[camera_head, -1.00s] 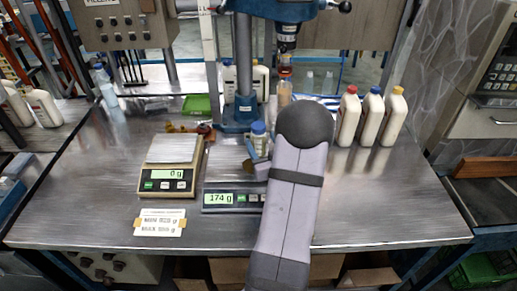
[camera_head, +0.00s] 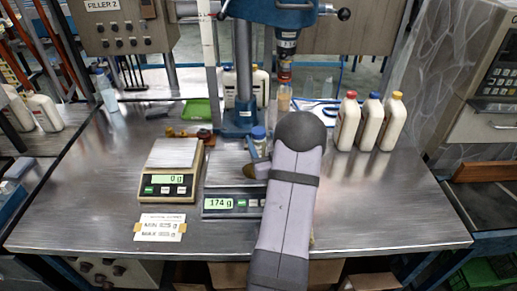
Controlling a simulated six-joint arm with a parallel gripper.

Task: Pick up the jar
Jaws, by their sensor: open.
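A small clear jar with a blue cap (camera_head: 259,140) stands upright on the right-hand scale (camera_head: 222,201), which reads 174 g. My arm rises in front of the scale and hides its right part and some of the jar's lower part. My gripper (camera_head: 254,170) shows only in part, as a dark piece at the left of the arm, in front of and below the jar in the picture. It is open. Its fingertips are mostly hidden, so I cannot tell whether they are around the jar or short of it.
An empty scale (camera_head: 170,171) reading 0 g stands at the left, with a paper label (camera_head: 160,227) in front. A blue filler stand (camera_head: 243,95) is behind the jar. Several capped white bottles (camera_head: 369,122) stand right. The front right of the table is clear.

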